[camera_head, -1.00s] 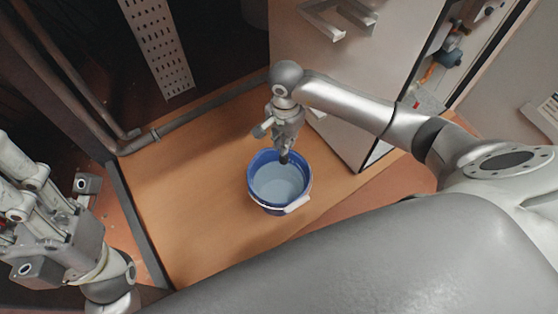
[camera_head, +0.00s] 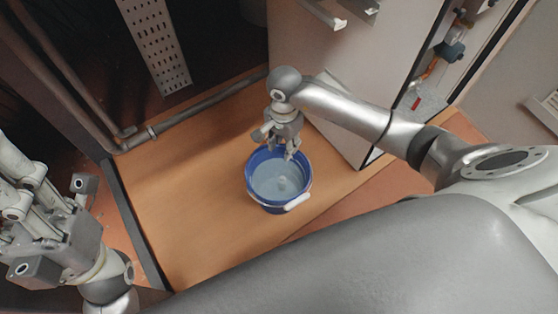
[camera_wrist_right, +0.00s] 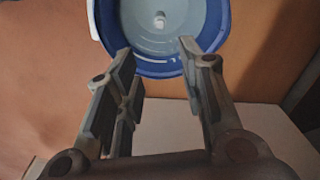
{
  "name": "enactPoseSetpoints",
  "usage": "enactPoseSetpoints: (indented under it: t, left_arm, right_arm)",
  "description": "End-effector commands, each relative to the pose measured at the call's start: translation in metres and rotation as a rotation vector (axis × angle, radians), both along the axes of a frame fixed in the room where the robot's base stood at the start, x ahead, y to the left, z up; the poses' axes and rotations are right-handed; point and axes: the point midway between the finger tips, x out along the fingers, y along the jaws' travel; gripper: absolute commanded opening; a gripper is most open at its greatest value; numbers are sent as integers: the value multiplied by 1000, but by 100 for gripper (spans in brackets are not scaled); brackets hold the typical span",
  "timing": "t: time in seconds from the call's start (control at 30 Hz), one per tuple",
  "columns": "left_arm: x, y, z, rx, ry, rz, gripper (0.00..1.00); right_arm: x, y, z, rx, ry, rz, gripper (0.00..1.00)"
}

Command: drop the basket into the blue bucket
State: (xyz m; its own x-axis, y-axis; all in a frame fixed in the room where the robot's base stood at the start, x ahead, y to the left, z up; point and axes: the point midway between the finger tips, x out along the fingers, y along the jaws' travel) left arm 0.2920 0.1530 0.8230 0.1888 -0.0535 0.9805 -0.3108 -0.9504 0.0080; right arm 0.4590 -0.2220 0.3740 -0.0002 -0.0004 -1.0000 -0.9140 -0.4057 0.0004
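The blue bucket (camera_head: 252,190) stands on the orange-brown floor below my right gripper, its white handle grip (camera_head: 297,201) toward the lower right. Its inside is pale blue-grey, with a small pale ripple-like mark near the middle. My right gripper (camera_head: 280,152) hangs over the bucket's far rim with its fingers apart. In the right wrist view my right gripper (camera_wrist_right: 158,62) is open and empty, with the bucket (camera_wrist_right: 155,68) beyond its fingertips. I cannot make out a basket. My left gripper (camera_head: 40,225) is at the left edge, partly cut off.
A tall light cabinet panel (camera_head: 350,90) stands behind my right arm, with an open section of pipes (camera_head: 445,55) to its right. A grey pipe (camera_head: 205,104) runs along the floor's back edge. The floor left of the bucket is clear.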

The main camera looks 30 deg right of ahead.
Motion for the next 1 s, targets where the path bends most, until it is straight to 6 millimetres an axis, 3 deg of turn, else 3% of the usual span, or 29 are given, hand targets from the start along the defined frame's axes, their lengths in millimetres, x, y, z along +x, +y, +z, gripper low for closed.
enactPoseSetpoints:
  t: [0.33, 0.8, 1.0]
  left_arm:
    - [0, 1, 0, -2, 3, 3, 40]
    - [0, 0, 0, 0, 1, 1, 40]
    - [0, 0, 0, 0, 1, 1, 40]
  right_arm:
    - [1, 0, 10, 0, -3, 0, 36]
    - [1, 0, 101, -1, -4, 1, 36]
    - [0, 0, 118, -1, -1, 0, 36]
